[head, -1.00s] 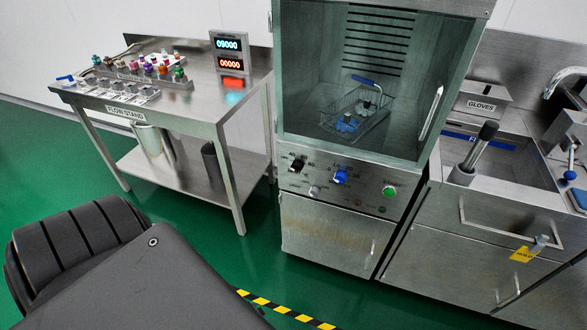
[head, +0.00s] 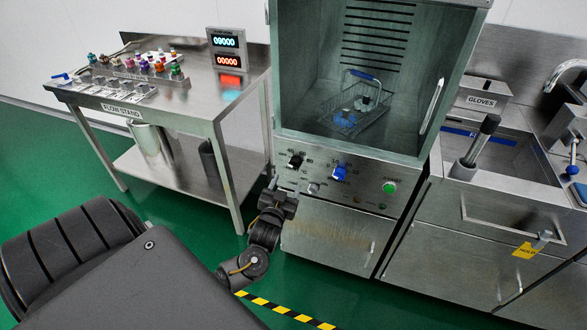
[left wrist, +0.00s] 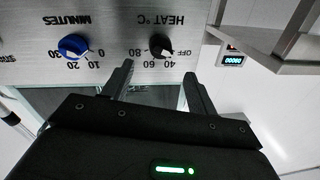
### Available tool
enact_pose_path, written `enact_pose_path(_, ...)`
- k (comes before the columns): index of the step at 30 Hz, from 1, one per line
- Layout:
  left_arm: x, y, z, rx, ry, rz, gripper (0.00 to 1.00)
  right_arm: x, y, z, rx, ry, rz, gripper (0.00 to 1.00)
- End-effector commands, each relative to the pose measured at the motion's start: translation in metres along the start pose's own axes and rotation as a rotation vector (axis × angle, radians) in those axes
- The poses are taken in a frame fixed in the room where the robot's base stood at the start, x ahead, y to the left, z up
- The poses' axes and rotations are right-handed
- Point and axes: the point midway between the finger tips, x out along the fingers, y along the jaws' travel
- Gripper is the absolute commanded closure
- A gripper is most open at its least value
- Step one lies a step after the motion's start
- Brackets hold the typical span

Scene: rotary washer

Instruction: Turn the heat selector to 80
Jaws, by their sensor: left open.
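The heat selector (head: 295,160) is a small black knob at the left of the washer's control panel. In the left wrist view the picture is upside down, and the heat knob (left wrist: 160,45) has OFF, 40, 60 and 80 around it. I cannot tell which mark it points to. My left gripper (head: 283,187) is just below and in front of the panel, apart from the knob. In the left wrist view its two fingers (left wrist: 157,82) are spread and empty, with the knob beyond the gap. My right gripper is not in view.
A blue minutes knob (head: 340,173) sits right of the heat knob, then a green start button (head: 389,188). A smaller grey knob (head: 313,188) is just below. The washer chamber holds a wire basket (head: 360,105). A steel flow stand (head: 205,112) is at left, a sink (head: 520,165) at right.

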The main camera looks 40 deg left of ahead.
Motion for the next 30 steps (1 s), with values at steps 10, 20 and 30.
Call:
enact_pose_path(10, 0.063, -0.001, 0.0, 0.003, 0.0, -0.001, 0.42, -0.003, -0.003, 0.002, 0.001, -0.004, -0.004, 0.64)
enact_pose_path(20, 0.083, -0.001, 0.001, 0.001, -0.002, 0.001, 0.42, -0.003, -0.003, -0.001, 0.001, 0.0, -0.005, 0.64)
enact_pose_path(30, 0.083, 0.0, 0.001, 0.001, -0.002, 0.001, 0.6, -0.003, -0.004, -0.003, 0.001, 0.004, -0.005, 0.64)
